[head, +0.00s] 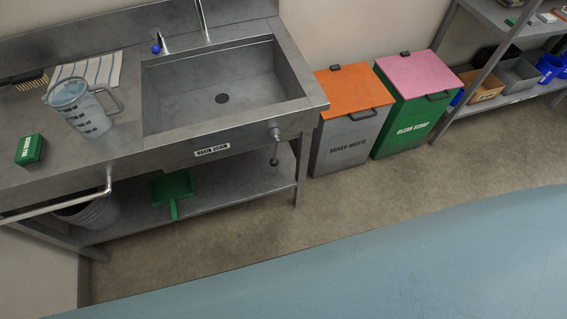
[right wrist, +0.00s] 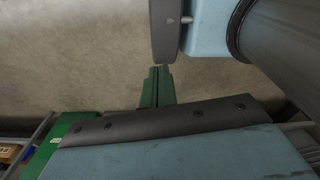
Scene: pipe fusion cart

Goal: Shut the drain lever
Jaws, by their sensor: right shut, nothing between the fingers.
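The drain lever (head: 275,146) is a small grey fitting on the front of the steel sink bench, right of the "BASIN DRAIN" label (head: 211,150). Its handle hangs down from a round pivot and ends in a dark knob. The sink basin (head: 222,82) above it looks empty, with a dark drain hole in its floor. My right gripper (right wrist: 156,88) shows only in the right wrist view, with green fingers shut and empty over plain floor. The lever is not in that view. My left gripper is not in view.
A clear jug (head: 80,107), a green box (head: 30,150) and a striped cloth (head: 90,69) are on the bench. Orange-lidded (head: 352,125) and pink-lidded (head: 410,105) bins stand to the right. The floor before the lever is clear.

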